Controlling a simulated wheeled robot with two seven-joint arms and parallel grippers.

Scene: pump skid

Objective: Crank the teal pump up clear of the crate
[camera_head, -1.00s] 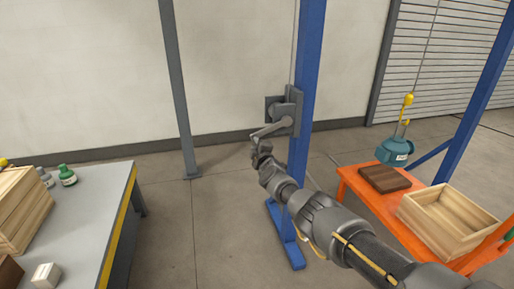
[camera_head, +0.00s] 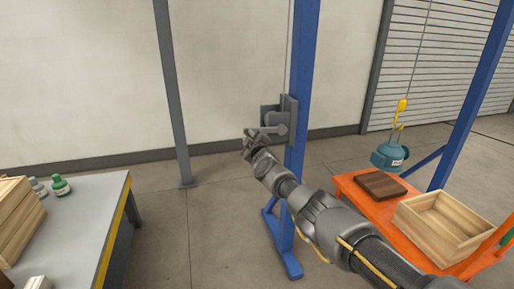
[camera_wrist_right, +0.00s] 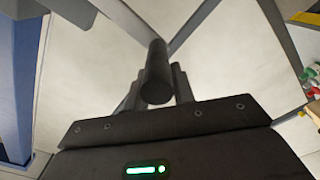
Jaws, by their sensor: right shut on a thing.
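The teal pump (camera_head: 390,156) hangs from a yellow hook (camera_head: 402,106) on a thin cable, at the right of the head view. It appears above the back edge of the orange cart, behind the dark brown board. The open wooden crate (camera_head: 410,224) stands in front of it to the right and looks empty. The winch (camera_head: 283,118) is fixed to the blue post, its crank arm (camera_head: 272,131) pointing left. My right gripper (camera_head: 250,140) is shut on the crank handle, whose dark cylinder (camera_wrist_right: 157,72) shows between the fingers in the wrist view. My left gripper is not in view.
The blue post (camera_head: 300,75) stands beside my right arm. An orange cart (camera_head: 370,208) carries the crate and a brown board (camera_head: 380,184). A grey table (camera_head: 85,225) with a wooden box and bottles is at the left. Floor between is clear.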

